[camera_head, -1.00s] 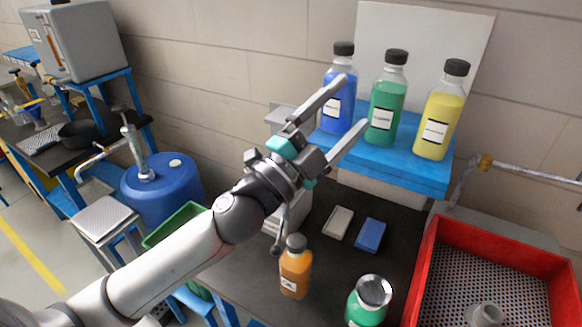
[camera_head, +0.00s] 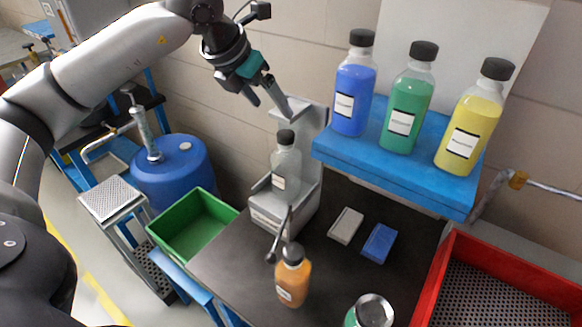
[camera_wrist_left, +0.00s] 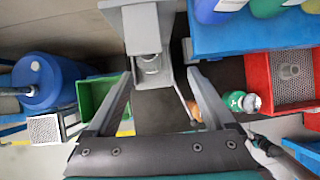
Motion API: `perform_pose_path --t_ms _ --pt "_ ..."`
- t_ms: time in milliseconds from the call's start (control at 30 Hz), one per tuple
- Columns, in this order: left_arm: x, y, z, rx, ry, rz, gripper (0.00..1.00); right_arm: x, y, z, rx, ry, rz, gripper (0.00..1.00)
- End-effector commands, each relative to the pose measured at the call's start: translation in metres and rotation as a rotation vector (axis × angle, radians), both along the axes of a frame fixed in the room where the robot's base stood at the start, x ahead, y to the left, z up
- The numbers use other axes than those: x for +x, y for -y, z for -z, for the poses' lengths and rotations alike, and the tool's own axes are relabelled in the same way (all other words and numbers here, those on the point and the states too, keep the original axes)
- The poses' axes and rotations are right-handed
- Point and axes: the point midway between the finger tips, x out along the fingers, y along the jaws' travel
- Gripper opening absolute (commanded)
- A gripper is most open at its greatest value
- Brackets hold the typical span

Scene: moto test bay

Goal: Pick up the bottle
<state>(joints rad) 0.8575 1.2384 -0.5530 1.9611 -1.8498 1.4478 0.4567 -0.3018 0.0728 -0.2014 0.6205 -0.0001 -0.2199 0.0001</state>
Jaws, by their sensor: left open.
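Several bottles are in view. A clear, dark-capped bottle (camera_head: 286,165) stands upright in a grey stand (camera_head: 303,190); its top shows in the left wrist view (camera_wrist_left: 150,65). Blue (camera_head: 352,95), green (camera_head: 408,105) and yellow (camera_head: 468,125) bottles stand on a blue shelf. An orange bottle (camera_head: 293,280) stands on the dark bench, with a green one (camera_head: 368,312) partly cut off. My left gripper (camera_head: 271,108) is open and empty, above and left of the clear bottle, near the stand's top. A dark part of what looks like my right arm shows at the wrist view's lower right.
The blue shelf (camera_head: 385,172) overhangs the bench right of the stand. A lever (camera_head: 281,238) sticks out from the stand's front. A white block (camera_head: 346,225) and blue block (camera_head: 379,243) lie on the bench. A green crate (camera_head: 218,207), blue drum (camera_head: 180,180) and red tray (camera_head: 440,270) flank it.

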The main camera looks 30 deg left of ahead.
Motion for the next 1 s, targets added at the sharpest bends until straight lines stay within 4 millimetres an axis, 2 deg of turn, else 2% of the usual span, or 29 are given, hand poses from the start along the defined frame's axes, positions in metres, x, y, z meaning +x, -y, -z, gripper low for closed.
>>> perform_pose_path --t_ms 33,133,600,867,1000 --pt "-0.002 -0.011 -0.003 0.029 -0.007 -0.025 0.87 0.0 0.001 0.0 -0.002 0.0 -0.001 0.5" --pt "-0.002 -0.02 -0.001 0.055 -0.017 -0.048 0.87 0.0 0.003 -0.001 -0.004 0.0 -0.002 0.5" --pt "0.04 -0.015 0.073 0.051 -0.018 -0.046 0.87 0.0 0.006 -0.014 -0.008 0.0 -0.002 0.5" --pt "0.049 -0.014 0.09 0.052 -0.019 -0.045 0.87 0.0 0.006 -0.018 -0.008 0.0 -0.001 0.5" --pt "0.057 -0.014 0.108 0.051 -0.02 -0.046 0.87 0.001 0.006 -0.027 -0.008 0.0 -0.001 0.5"
